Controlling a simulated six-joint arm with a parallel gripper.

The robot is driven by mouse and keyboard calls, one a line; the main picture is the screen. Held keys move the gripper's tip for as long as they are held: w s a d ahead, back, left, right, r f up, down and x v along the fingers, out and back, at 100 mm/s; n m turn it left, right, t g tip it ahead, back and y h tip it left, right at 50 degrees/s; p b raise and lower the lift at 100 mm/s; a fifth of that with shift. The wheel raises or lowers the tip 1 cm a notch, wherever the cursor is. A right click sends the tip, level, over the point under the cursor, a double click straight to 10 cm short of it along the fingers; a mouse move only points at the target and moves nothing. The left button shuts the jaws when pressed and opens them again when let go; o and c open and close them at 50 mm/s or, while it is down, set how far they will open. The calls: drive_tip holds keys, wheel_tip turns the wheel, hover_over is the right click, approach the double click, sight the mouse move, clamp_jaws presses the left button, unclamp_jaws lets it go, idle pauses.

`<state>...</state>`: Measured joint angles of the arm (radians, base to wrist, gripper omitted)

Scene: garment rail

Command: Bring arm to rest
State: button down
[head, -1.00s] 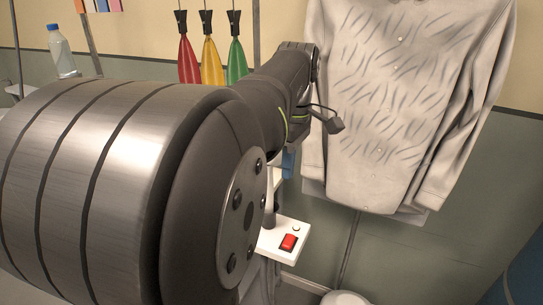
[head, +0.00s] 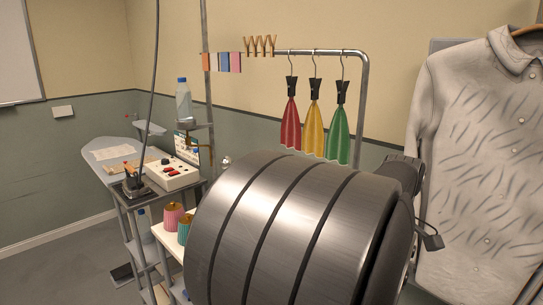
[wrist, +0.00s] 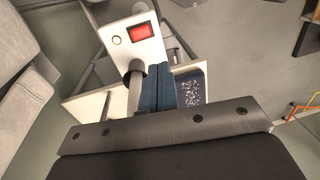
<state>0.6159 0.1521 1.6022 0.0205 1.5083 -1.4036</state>
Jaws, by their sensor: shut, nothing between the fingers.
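My arm's large grey metal joint fills the lower middle of the head view and hides much behind it. A small dark part at the arm's far end shows in front of the shirt's left edge; I cannot make out fingers there. In the wrist view my gripper (wrist: 170,122) shows as a wide dark bar with screws along the bottom. It is shut, with nothing seen held in it. A pale grey shirt (head: 490,150) hangs at the right of the head view on a wooden hanger (head: 527,31).
Red, yellow and green cloths (head: 314,122) hang from a metal rail (head: 330,51). At left stand an ironing board (head: 112,152), a control box (head: 172,173), a bottle (head: 184,100) and thread cones (head: 173,216). The wrist view shows a white panel with a red switch (wrist: 143,31).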

drive_tip(key=f, duration=0.7)
drive_tip(key=w+d+f, duration=0.1)
drive_tip(key=f, duration=0.3)
wheel_tip(320, 180, up, 18)
drive_tip(key=s+a+f, duration=0.1)
drive_tip(key=s+a, duration=0.1)
drive_tip(key=f, duration=0.6)
drive_tip(key=w+d+f, duration=0.1)
drive_tip(key=f, duration=0.5)
drive_tip(key=w+d+f, duration=0.1)
drive_tip(key=f, duration=0.5)
drive_tip(key=shift+f, duration=0.15)
wheel_tip(320, 180, up, 20)
drive_tip(key=w+d+f, duration=0.1)
drive_tip(key=w+d, duration=0.1)
drive_tip(key=s+a+f+m+t+h, duration=0.1)
drive_tip(key=s+a+f+m+t, duration=0.1)
drive_tip(key=s+a+m, duration=0.3)
drive_tip(key=shift+s+a+f+h, duration=0.3)
drive_tip(key=shift+s+a+f, duration=0.75)
drive_tip(key=shift+a, duration=0.8)
drive_tip(key=shift+s+r, duration=0.2)
